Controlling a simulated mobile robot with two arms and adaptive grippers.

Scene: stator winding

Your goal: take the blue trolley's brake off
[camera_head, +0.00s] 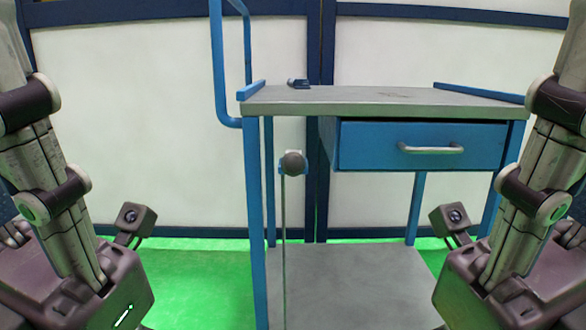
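The blue trolley stands ahead of me, with a grey top (380,99), blue legs (257,200) and a blue push handle (219,70) rising at its left end. A thin upright rod (284,240) with a dark round knob (292,163) on top stands by its left legs; it may be the brake lever, and its foot is out of view. My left arm (60,205) is at the left edge and my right arm (540,205) at the right edge, both apart from the trolley. The fingertips of both grippers do not show.
A closed blue drawer (420,146) with a silver handle (430,149) hangs under the top. A grey lower shelf (350,285) lies below. A small dark object (299,84) sits at the top's back edge. White panels (130,120) stand behind. Green floor (200,285) is clear at left.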

